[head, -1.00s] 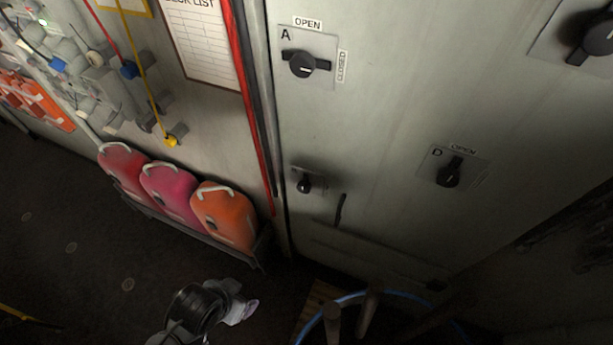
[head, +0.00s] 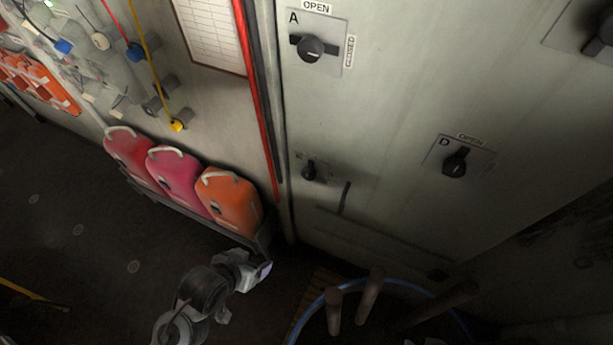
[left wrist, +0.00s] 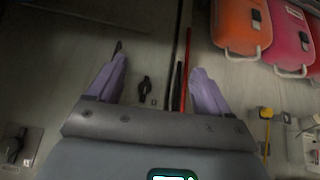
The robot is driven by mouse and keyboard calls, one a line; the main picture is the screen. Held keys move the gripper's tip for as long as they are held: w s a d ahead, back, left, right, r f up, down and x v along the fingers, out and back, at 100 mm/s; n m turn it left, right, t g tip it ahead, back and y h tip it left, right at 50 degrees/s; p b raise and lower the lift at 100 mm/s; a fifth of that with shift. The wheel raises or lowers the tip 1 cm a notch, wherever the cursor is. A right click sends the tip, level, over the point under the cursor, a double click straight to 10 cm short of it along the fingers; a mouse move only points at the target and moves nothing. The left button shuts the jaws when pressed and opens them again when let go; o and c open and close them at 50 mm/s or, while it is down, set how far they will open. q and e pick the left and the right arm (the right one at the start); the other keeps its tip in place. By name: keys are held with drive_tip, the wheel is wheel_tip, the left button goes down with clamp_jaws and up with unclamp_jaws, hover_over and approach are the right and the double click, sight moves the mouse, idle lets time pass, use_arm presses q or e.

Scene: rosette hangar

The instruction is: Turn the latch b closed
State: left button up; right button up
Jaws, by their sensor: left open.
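A small black latch (head: 310,171) sits low on the grey wall panel in the head view, below latch A. Its label is too dark to read, so I cannot confirm that it is latch b. Its handle looks roughly upright. In the left wrist view a black latch (left wrist: 146,90) shows between the fingers, farther off, its handle along the picture's vertical. My left gripper (head: 262,272) is open and empty, below and left of the small latch, not touching it. Its two purple fingers (left wrist: 158,85) are spread in the left wrist view. My right gripper is not seen.
Latch A (head: 311,48) and latch D (head: 455,163) are on the same panel. Red, pink and orange cases (head: 228,202) stand in a rack left of it. A stool-like object with a blue ring (head: 399,284) stands below. Red and black lines run down the panel's left edge.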

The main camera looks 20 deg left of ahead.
use_arm(q)
drive_tip(key=w+d+f+n+t+b, duration=0.1)
drive_tip(key=w+f+n+t+b, duration=0.1)
drive_tip(key=w+f+t+b, duration=0.6)
drive_tip(key=t+b, duration=0.3)
drive_tip(key=b, duration=0.7)
approach(307, 176)
drive_tip(key=shift+m+h, duration=0.3)
drive_tip(key=w, duration=0.9)
drive_tip(key=shift+w+d+f, duration=0.1)
drive_tip(key=shift+w+f, duration=0.1)
drive_tip(key=shift+w, duration=0.05)
drive_tip(key=shift+c, duration=0.3)
drive_tip(key=shift+p, duration=0.3)
drive_tip(key=c, duration=1)
